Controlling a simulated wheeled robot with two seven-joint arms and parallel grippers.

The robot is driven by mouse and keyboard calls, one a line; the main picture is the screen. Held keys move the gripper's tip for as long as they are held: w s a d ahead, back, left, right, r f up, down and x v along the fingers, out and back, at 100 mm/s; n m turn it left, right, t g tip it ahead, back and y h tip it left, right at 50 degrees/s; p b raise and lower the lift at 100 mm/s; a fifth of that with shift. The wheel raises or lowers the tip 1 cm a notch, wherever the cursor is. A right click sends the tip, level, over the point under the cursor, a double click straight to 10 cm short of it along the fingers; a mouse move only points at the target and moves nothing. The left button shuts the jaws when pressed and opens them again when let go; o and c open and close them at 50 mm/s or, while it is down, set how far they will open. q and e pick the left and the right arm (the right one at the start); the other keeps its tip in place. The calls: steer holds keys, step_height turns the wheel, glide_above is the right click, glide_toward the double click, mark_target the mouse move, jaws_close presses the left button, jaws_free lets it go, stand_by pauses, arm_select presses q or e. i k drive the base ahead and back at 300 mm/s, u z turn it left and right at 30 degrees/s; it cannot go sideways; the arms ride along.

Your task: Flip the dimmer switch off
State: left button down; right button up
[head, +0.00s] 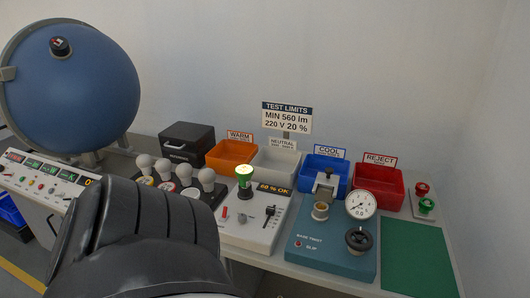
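A white test box (243,236) stands at the middle of the bench with a green-glowing bulb (243,173) upright on it. Its dark display (273,189) appears to read "60 % OK". On its top sit a small black lever (269,212) and a small round control (242,218). I cannot tell which one is the dimmer switch, or its exact setting. A large dark part of my own arm fills the lower left foreground and covers the bench's front there. Neither of my grippers is in view.
Orange (231,155), white, blue and red bins line the back. A teal base twist fixture (333,250) with a gauge stands right. A blue sphere (70,90) is far left. A green mat (418,258) is clear.

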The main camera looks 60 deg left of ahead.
mark_target(225, 209)
steer(key=k, duration=0.7)
steer(key=u, duration=1.35)
steer(key=i, duration=0.25)
steer(key=u, duration=0.2)
